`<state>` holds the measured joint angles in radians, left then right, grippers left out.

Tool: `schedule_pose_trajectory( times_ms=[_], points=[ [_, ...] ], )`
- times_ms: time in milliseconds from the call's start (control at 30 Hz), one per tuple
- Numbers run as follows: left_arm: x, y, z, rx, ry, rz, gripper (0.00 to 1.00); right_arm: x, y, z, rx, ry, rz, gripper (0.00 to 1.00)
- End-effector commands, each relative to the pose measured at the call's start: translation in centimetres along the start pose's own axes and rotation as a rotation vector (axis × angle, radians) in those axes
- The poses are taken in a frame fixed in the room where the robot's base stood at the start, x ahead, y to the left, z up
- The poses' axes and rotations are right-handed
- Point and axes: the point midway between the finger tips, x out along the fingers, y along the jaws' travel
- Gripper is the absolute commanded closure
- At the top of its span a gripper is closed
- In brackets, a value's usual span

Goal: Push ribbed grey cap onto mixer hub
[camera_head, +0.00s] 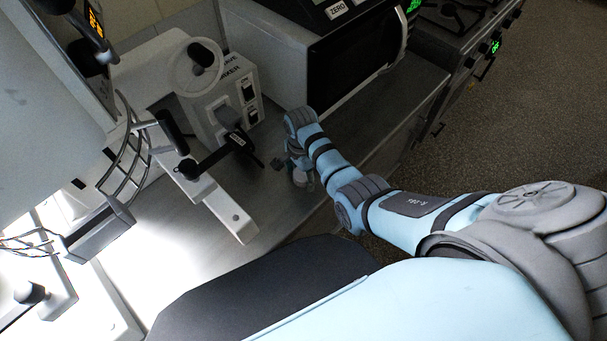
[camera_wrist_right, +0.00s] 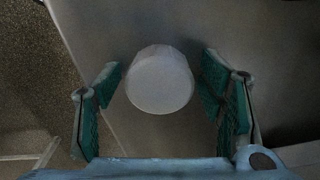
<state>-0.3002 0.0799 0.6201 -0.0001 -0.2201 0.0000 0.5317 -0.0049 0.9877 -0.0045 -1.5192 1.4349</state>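A pale machine (camera_head: 240,75) with lettering that seems to read MIXER stands on the counter in the head view. A short grey stub (camera_head: 222,114) on its front may be the hub; I cannot tell for sure. My right gripper (camera_head: 277,163) is low over the counter, to the right of and nearer than the machine. In the right wrist view my right gripper (camera_wrist_right: 162,75) is open. A pale grey round piece (camera_wrist_right: 159,82), probably the cap, is between its fingers, with small gaps on both sides. Its ribs are not clear. My left gripper is not in view.
A dark-fronted microwave (camera_head: 350,60) stands behind my right arm, and a stove (camera_head: 455,30) is farther right. A white bar with black handles (camera_head: 215,195) and a wire frame (camera_head: 130,160) are left of my right gripper. The counter between looks bare.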

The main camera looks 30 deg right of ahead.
Motion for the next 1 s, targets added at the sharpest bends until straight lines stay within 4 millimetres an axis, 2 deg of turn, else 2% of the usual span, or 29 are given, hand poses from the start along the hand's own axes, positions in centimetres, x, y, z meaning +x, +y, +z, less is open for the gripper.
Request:
schedule_pose_trajectory(
  times_ms=[33, 200, 567, 1000],
  points=[
    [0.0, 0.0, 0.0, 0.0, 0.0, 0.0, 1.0, 0.0, 0.0, 0.0, 0.0, 0.0, 0.0, 0.5],
    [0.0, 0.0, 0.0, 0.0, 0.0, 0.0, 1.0, 0.0, 0.0, 0.0, 0.0, 0.0, 0.0, 0.77],
    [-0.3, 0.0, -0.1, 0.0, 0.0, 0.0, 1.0, -0.4, 0.0, 0.0, 0.0, 0.0, 0.0, 0.77],
    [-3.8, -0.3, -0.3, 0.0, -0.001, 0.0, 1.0, -4.2, -0.4, 0.5, -0.01, -0.002, -0.003, 0.77]
  ],
)
